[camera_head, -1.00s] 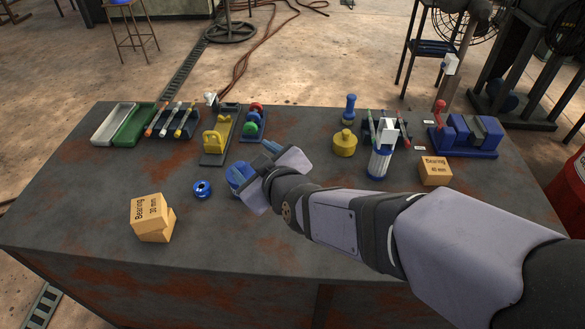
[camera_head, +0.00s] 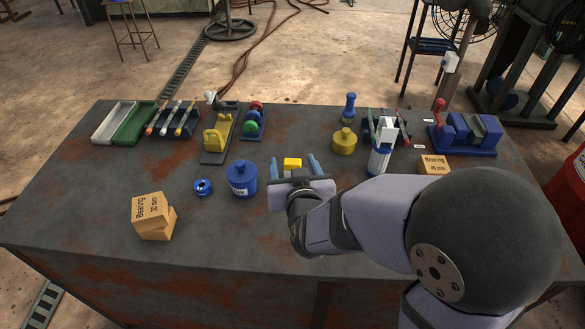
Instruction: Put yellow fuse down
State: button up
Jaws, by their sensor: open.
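The yellow fuse (camera_head: 292,163) is a small yellow block near the middle of the table (camera_head: 255,235). My gripper (camera_head: 293,165) is open, with one blue finger on each side of the fuse and a visible gap on both sides. The gripper's palm and my wrist hide the fuse's near side. I cannot tell whether its underside rests on the table.
A blue pot (camera_head: 241,180) and a small blue ring (camera_head: 203,187) stand to the left. A yellow pot (camera_head: 344,142) is behind to the right. Bearing boxes (camera_head: 150,210) sit front left. Racks and a blue vise (camera_head: 465,135) line the back.

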aim_at(293, 167)
notch_tip(293, 167, down, 5)
jog(key=shift+d+p+x, duration=0.15)
jog(key=shift+p+x, duration=0.15)
jog(key=shift+x, duration=1.55)
jog(key=shift+d+p+x, duration=0.2)
jog(key=shift+p+x, duration=0.1)
jog(key=shift+x, duration=1.55)
jog(key=shift+w+r, duration=0.1)
jog(key=shift+c, duration=0.4)
jog(key=c, duration=1.2)
jog(key=shift+o, duration=0.2)
jog(key=shift+r, duration=5)
